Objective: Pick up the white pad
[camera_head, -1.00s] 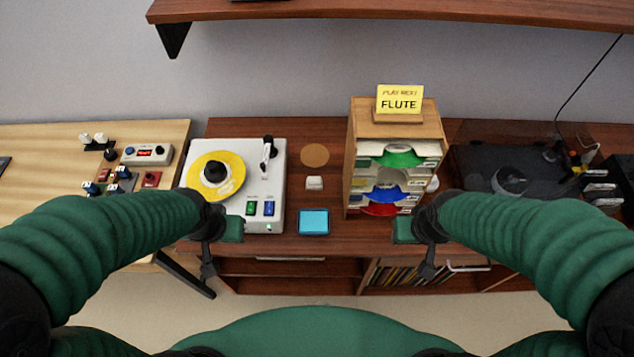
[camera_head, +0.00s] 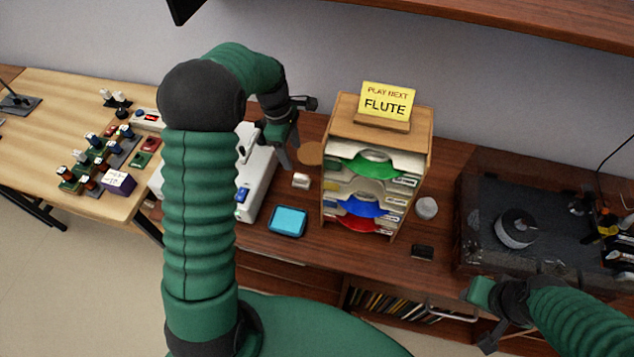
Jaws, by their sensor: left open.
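A small white pad (camera_head: 301,180) lies on the brown wooden cabinet top, between the white record player and the wooden rack. My left gripper (camera_head: 296,133) is open and empty, above and slightly left of the pad in the picture, with its fingers apart and not touching it.
A blue square pad (camera_head: 288,221) and a tan disc (camera_head: 311,153) lie near the white pad. The wooden rack (camera_head: 376,133) with a FLUTE sign (camera_head: 387,103) stands to the right.

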